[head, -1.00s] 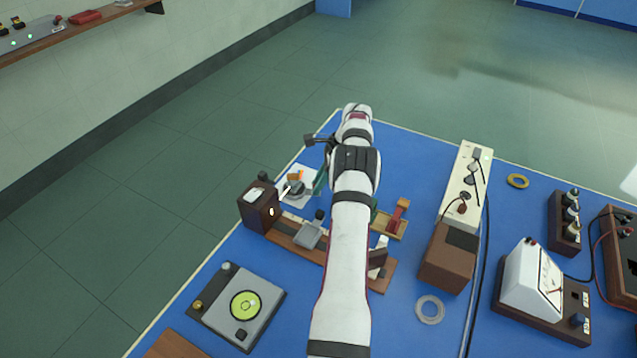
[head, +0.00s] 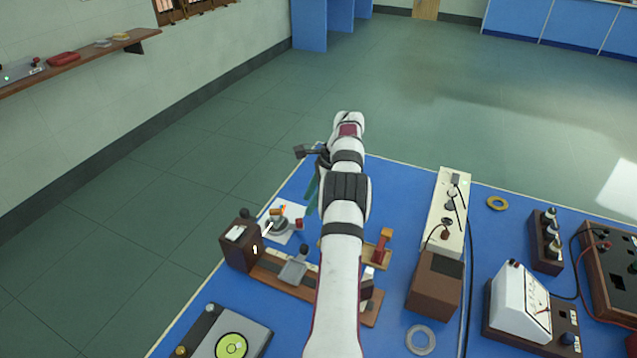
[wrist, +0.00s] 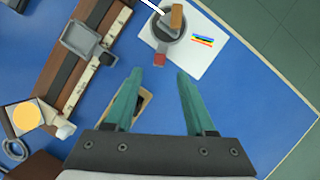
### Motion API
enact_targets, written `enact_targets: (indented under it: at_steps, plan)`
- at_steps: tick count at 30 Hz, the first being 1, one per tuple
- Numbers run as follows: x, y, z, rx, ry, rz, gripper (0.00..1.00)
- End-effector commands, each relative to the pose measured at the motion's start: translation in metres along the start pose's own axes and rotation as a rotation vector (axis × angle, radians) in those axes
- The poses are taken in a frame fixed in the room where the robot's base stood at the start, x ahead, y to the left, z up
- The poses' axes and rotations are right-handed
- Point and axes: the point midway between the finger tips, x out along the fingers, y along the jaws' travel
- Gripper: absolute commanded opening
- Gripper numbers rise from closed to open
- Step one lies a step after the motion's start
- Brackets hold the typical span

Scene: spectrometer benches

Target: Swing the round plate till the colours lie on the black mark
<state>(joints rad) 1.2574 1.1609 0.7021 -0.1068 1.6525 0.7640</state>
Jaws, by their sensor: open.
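The round plate (wrist: 166,30) is a grey disc with a brown-and-grey block (wrist: 176,20) on top and a red tab (wrist: 159,59) at its rim. It also shows in the head view (head: 279,227). It sits on a white card (wrist: 186,66). A short band of colours (wrist: 202,40) lies on the card, right of the plate in the wrist view. I cannot make out a separate black mark. My gripper (wrist: 160,73) is open and empty, its teal fingers pointing towards the plate, with the red tab near the gap between the tips. It shows side-on in the head view (head: 312,191).
A wooden rail (wrist: 76,78) with a grey tilted holder (wrist: 84,40) runs beside the card. A dark brown lamp box (head: 239,246) stands left of the plate. A small wooden stand (head: 382,250) is right of my arm. Blue bench top is clear right of the fingers in the wrist view.

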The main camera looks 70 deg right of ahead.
Motion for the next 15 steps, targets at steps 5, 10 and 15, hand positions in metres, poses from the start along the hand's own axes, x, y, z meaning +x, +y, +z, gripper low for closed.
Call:
enact_targets:
  at_steps: [5,10,15]
  plan:
    - [-0.057,-0.001,-0.001,0.000,0.002,-0.005,0.55]
    - [-0.081,0.000,0.000,0.000,0.002,-0.004,0.55]
    - [-0.087,0.001,0.000,0.002,0.000,-0.004,0.55]
